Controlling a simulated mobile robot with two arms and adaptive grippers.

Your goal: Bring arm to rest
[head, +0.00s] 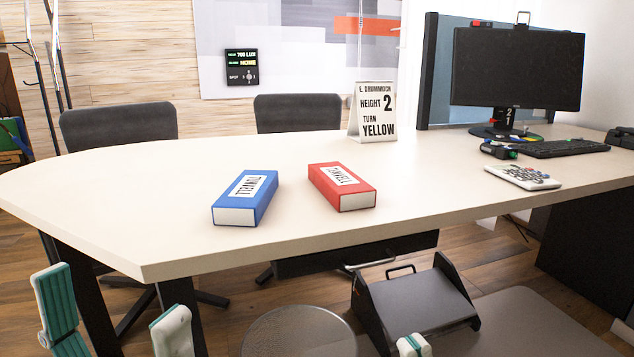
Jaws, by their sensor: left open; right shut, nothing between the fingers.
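My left gripper (115,298) is at the bottom left of the head view, in front of the desk's near left corner. Its two teal-padded fingers are wide apart with nothing between them. My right gripper (413,345) shows only as small white and teal fingertips at the bottom edge, right of the middle. It is shut and empty, in front of the black sloped stand. The rest of both arms is out of view.
The pale desk (130,215) bears a blue box (245,198), a red box (342,187), a sign (372,110), a monitor (517,68), a keyboard (560,148) and a calculator (522,177). A black sloped stand (415,305) is below its front edge. Two chairs (118,125) (297,112) stand behind.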

